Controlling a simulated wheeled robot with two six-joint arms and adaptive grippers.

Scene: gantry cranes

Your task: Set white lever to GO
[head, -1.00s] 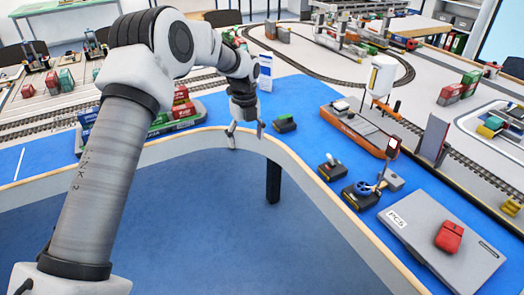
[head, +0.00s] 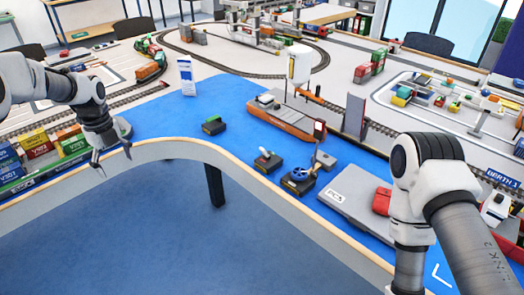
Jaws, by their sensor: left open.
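A small black box with a short pale lever (head: 265,155) stands on the blue table near its curved front edge, in the middle of the head view. I take this for the white lever. Any GO marking is too small to read. My left gripper (head: 112,162) is open and empty, fingers pointing down, over the table edge at the left, well apart from the lever. My right arm comes in at the right, and its gripper is out of the frame.
A box with a blue wheel (head: 299,178) stands just right of the lever. An orange ship (head: 285,120) lies behind. A grey case (head: 350,193) is at right. Colourful containers (head: 40,145) are beside my left gripper.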

